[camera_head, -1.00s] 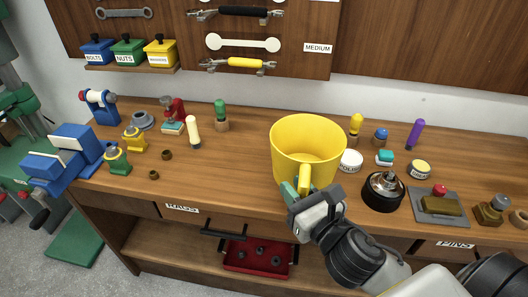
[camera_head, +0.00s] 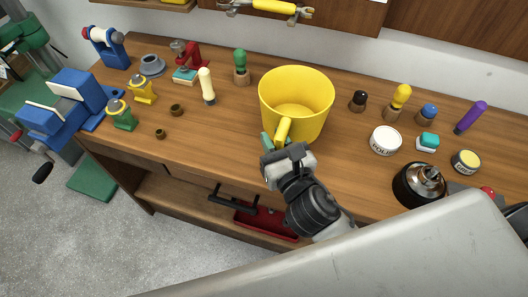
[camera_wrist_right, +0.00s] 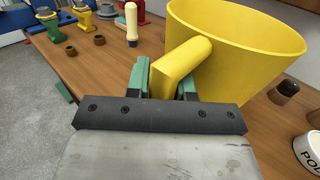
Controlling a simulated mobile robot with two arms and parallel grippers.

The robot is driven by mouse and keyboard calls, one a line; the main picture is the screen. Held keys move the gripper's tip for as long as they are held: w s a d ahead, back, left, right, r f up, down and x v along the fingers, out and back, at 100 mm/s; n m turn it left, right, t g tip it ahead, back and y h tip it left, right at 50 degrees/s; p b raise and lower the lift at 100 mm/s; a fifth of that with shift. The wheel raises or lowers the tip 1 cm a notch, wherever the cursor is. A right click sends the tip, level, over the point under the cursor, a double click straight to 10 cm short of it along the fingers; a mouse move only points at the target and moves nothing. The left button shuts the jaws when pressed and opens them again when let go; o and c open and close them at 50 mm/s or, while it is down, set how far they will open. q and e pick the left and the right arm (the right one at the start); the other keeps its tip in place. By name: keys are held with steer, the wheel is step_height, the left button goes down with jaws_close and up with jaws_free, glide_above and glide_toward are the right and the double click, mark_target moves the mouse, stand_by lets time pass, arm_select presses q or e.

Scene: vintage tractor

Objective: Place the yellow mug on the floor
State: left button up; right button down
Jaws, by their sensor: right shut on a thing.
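The yellow mug (camera_head: 297,101) is upright at the front part of the wooden workbench (camera_head: 220,142), with its handle toward me. My right gripper (camera_head: 275,146) is shut on the mug's handle. In the right wrist view the mug (camera_wrist_right: 240,40) fills the upper right, and the green fingers of my right gripper (camera_wrist_right: 168,80) sit on both sides of the handle. I cannot tell whether the mug's base touches the bench. The grey floor (camera_head: 90,240) shows at the lower left. My left gripper is not in view.
A white polish tin (camera_head: 386,140), a black and silver pot (camera_head: 420,182) and several wooden-handled tools stand right of the mug. A blue vise (camera_head: 75,100) and small parts are at the left. A red tray (camera_head: 265,222) lies on the lower shelf. Bare floor is left of the bench.

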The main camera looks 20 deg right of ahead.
steer(key=f, duration=0.1)
steer(key=a+f+b, duration=0.1)
steer(key=f, duration=0.1)
steer(key=a+f, duration=0.1)
steer(key=f, duration=0.1)
steer(key=shift+w+f+b, duration=0.1)
steer(key=shift+w+b, duration=0.15)
steer(key=shift+b, duration=0.15)
steer(key=shift+a, duration=0.1)
steer(key=shift+f, duration=0.25)
steer(key=c, duration=1)
jaws_free()
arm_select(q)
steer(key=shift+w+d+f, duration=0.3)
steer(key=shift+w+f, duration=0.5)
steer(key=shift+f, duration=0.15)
